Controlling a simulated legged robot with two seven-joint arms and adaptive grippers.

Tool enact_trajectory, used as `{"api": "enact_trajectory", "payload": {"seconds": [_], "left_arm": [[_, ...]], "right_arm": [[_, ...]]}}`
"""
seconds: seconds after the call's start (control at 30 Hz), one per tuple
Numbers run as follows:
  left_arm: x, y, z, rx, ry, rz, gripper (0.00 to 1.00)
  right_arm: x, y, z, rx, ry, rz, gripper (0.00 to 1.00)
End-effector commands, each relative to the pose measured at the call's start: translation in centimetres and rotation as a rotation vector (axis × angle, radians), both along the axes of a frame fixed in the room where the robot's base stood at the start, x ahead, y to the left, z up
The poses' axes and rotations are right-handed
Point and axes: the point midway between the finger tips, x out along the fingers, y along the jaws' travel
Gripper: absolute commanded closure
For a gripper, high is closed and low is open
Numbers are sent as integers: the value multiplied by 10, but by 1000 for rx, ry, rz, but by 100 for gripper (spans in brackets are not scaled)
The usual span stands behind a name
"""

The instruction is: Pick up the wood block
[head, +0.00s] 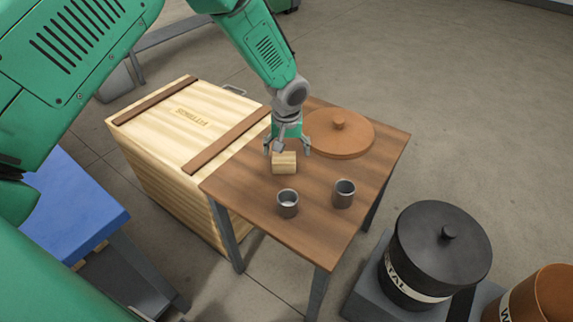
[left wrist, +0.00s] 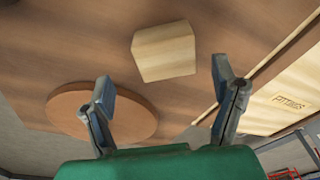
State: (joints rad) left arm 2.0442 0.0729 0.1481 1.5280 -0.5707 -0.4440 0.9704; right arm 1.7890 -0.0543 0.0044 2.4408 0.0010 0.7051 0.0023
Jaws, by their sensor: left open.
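The wood block (head: 284,163) is a small pale cube on the brown table (head: 322,246). In the left wrist view the wood block (left wrist: 164,52) lies ahead of the fingertips, between their lines. My left gripper (head: 287,148) points down just above and behind the block in the head view. Its fingers are spread and empty, and both show in the left wrist view (left wrist: 163,83). I cannot tell whether a finger touches the block. My right gripper is not in view.
Two grey metal cups (head: 287,204) and (head: 343,194) stand in front of the block. A round brown lid (head: 338,135) lies behind it, right. A wooden crate (head: 190,115) stands against the table's left. A black lidded drum (head: 440,255) stands right of the table.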

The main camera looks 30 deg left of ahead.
Motion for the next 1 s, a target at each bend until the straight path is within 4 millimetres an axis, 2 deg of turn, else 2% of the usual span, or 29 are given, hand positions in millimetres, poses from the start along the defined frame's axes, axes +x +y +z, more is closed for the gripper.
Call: {"api": "enact_trajectory", "payload": {"seconds": [0.33, 0.67, 0.83, 1.0], "left_arm": [[2, 5, -49, -6, 2, 2, 20], [3, 2, -52, 0, 0, 2, 20], [3, 3, -53, -2, 0, 2, 75], [3, 4, -53, -4, 0, 3, 75]], "right_arm": [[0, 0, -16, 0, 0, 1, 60], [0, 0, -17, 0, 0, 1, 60], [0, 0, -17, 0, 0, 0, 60], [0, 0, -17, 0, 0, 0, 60]]}}
